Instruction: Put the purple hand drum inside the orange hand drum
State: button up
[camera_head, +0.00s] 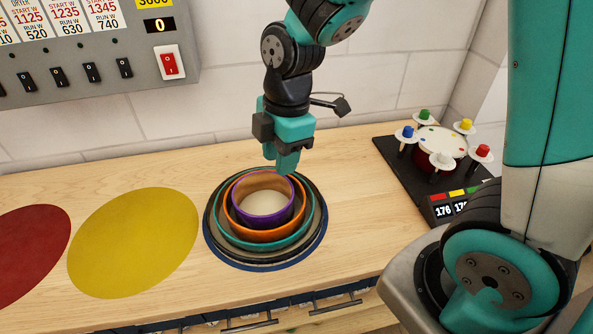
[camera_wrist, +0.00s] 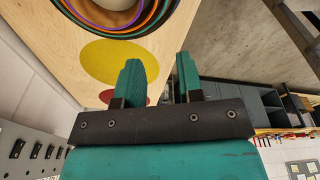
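The purple hand drum (camera_head: 263,223) sits inside the orange hand drum (camera_head: 259,237), upright, with its pale inside facing up. The orange drum is itself nested in a teal drum (camera_head: 268,246). My gripper (camera_head: 286,168) points down over the back right part of the purple drum's rim in the head view and hides a little of it. In the wrist view my gripper (camera_wrist: 158,72) has its two teal fingers apart with nothing between them, and the drum rims are at the top left. It is open and clear of the drums there.
A black ring (camera_head: 263,257) surrounds the nested drums. A yellow disc (camera_head: 133,243) and a red disc (camera_head: 30,252) lie to the left on the wooden bench. A black tray with a small drum (camera_head: 437,150) and colored knobs stands right. A switch panel (camera_head: 90,50) hangs behind.

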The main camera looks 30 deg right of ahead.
jog(key=s+a+r+m+y, duration=0.1)
jog(key=s+a+r+m, duration=0.1)
jog(key=s+r+m, duration=0.2)
jog(key=s+a+r+m+y, duration=0.1)
jog(key=s+r+m, duration=0.4)
jog(key=s, duration=0.5)
jog(key=a+m, duration=0.1)
jog(key=m, duration=0.1)
jog(key=shift+a+m+y, duration=0.3)
jog(key=shift+a, duration=0.05)
jog(key=shift+f, duration=0.1)
jog(key=shift+f+b, duration=0.45)
jog(key=shift+b, duration=0.05)
